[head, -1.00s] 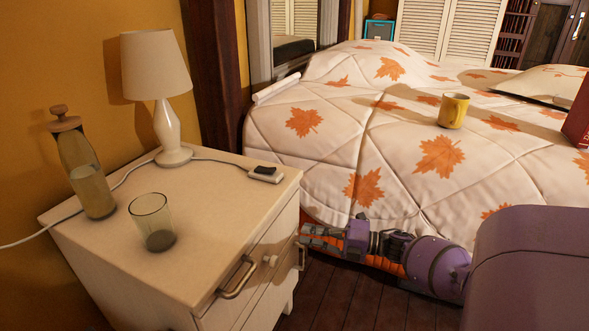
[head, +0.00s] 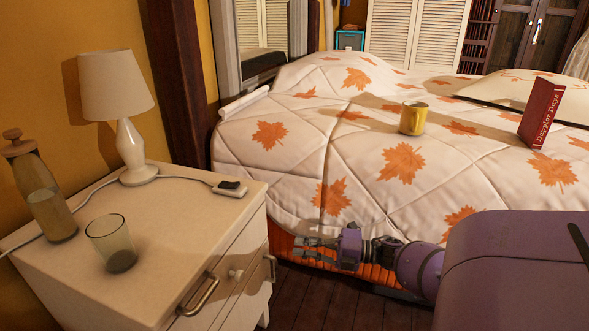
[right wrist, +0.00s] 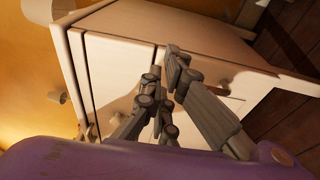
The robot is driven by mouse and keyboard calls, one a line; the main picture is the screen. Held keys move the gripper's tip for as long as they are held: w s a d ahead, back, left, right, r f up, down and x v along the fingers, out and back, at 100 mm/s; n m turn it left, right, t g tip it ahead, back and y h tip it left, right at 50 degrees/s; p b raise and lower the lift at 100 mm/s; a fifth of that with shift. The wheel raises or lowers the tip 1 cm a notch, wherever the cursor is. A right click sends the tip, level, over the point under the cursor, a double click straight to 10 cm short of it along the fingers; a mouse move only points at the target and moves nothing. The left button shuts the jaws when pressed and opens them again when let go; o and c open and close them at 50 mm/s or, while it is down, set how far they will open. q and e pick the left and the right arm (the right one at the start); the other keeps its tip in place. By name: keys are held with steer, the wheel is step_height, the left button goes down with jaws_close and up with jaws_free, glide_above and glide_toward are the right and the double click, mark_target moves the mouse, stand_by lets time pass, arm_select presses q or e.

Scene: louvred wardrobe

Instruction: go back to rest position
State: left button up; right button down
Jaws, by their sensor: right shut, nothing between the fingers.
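My right gripper (head: 300,248) is low beside the bed, just right of the white nightstand (head: 150,200) in the head view. It is apart from the drawer handles in that view. In the right wrist view its fingers (right wrist: 164,62) are together with nothing held, with the nightstand's pale drawer fronts (right wrist: 120,65) behind them. My left gripper is in neither view.
A lamp (head: 117,110), a bottle (head: 46,205), a glass (head: 112,245) and a small dark-topped item (head: 230,188) stand on the nightstand. The bed (head: 300,150) holds a yellow mug (head: 413,118) and a red book (head: 541,112). A strip of dark floor (head: 325,300) is free.

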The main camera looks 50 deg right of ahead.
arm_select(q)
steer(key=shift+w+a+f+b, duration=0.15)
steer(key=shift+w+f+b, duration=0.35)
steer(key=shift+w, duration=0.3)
arm_select(e)
steer(key=s+d, duration=0.2)
steer(key=d, duration=0.4)
steer(key=shift+s, duration=0.3)
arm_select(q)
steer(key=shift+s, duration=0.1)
arm_select(e)
steer(key=shift+f, duration=0.2)
